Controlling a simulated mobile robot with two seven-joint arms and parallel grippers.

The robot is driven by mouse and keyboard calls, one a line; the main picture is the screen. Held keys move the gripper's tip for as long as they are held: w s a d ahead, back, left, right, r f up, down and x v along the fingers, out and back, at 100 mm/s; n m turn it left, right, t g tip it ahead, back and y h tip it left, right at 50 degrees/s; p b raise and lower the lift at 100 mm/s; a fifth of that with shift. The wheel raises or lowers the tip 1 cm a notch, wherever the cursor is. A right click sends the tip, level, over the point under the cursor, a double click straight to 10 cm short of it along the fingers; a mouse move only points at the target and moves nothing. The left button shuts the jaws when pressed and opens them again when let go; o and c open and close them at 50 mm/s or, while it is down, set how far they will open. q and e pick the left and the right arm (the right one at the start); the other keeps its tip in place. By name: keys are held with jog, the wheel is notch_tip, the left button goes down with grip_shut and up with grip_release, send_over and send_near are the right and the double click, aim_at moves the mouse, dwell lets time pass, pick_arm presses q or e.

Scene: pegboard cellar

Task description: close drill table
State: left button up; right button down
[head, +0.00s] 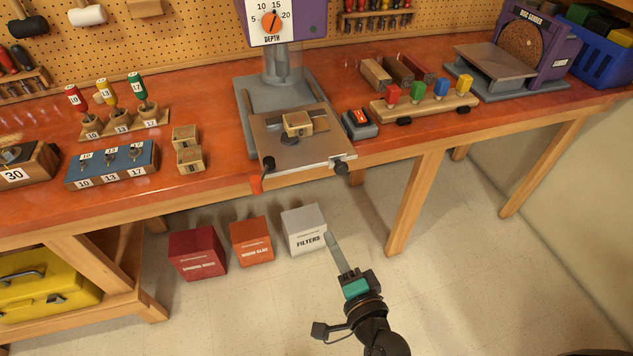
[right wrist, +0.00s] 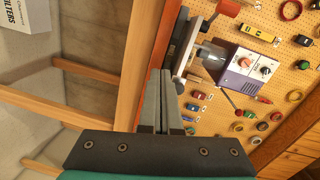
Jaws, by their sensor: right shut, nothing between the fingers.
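The drill table (head: 310,152) is a silver metal plate on the drill press (head: 275,95) in the head view. Its front part juts out past the bench's front edge. A small wooden block (head: 298,123) sits on it. A red handle (head: 256,184) hangs at its front left and a black knob (head: 342,167) is at its front right. My right gripper (head: 330,237) is shut and empty, in front of the bench and apart from the drill table. Its fingers also show in the right wrist view (right wrist: 166,75). My left gripper is not in view.
The orange-red bench (head: 210,190) holds numbered bits, a coloured peg rack (head: 425,104) and a disc sander (head: 520,55). Red, orange and white boxes (head: 304,230) stand on the floor below. A wooden bench leg (head: 413,205) is right of the gripper. Floor in front is clear.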

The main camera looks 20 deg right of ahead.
aim_at(309, 166)
notch_tip(309, 166, up, 5)
jog(key=m+t, duration=0.1)
jog(key=m, duration=0.2)
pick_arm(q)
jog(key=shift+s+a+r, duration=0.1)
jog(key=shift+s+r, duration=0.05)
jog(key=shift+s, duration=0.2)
pick_arm(e)
jog(key=shift+h, duration=0.4)
jog(key=w, duration=1.3)
jog(key=shift+w, duration=0.35)
